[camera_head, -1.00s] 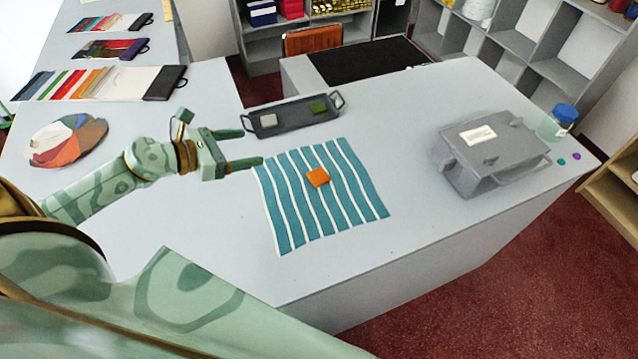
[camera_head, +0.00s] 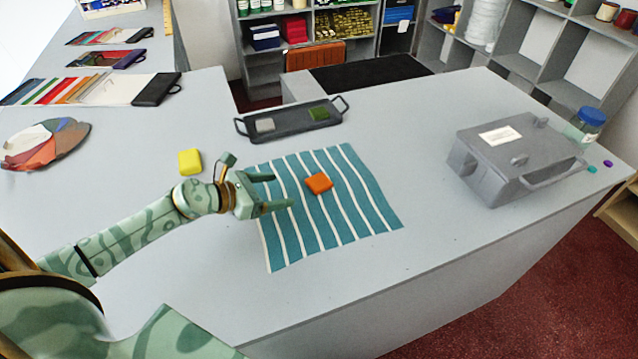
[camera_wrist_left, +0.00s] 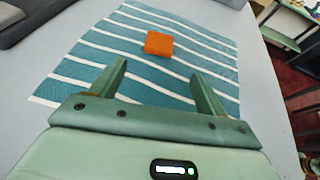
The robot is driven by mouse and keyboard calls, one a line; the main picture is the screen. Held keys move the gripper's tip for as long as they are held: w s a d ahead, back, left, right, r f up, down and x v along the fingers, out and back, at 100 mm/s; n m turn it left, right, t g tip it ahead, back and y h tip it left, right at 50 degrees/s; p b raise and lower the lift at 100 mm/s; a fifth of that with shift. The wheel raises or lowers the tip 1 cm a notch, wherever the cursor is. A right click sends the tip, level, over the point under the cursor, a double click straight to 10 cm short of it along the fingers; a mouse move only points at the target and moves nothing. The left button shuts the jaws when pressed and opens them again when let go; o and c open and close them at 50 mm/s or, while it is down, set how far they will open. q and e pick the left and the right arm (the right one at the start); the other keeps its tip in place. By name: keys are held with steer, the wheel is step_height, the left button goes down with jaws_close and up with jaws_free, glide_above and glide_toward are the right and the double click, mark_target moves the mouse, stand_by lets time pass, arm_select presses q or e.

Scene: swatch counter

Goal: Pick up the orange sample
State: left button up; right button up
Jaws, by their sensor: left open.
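The orange sample (camera_head: 319,183) is a small square block lying on a teal and white striped cloth (camera_head: 352,222) on the counter. In the left wrist view the orange sample (camera_wrist_left: 159,43) lies ahead of the fingertips, roughly midway between them. My left gripper (camera_head: 281,190) is open and empty over the cloth's left edge, a short way left of the sample. Its two fingers also show in the left wrist view (camera_wrist_left: 160,75), spread apart. Nothing hides the sample. My right gripper is not in view.
A dark tray (camera_head: 290,130) with a grey and a green sample stands behind the cloth. A yellow block (camera_head: 190,162) lies behind my left arm. A grey box (camera_head: 515,160) and a blue-lidded jar (camera_head: 587,124) stand at the right. The counter in front of the cloth is clear.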

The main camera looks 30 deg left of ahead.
mark_target(310, 186)
arm_select(q)
steer(key=x, duration=0.8)
steer(key=shift+w+f+b, duration=0.3)
steer(key=shift+f+b, duration=0.1)
steer(key=c, duration=1)
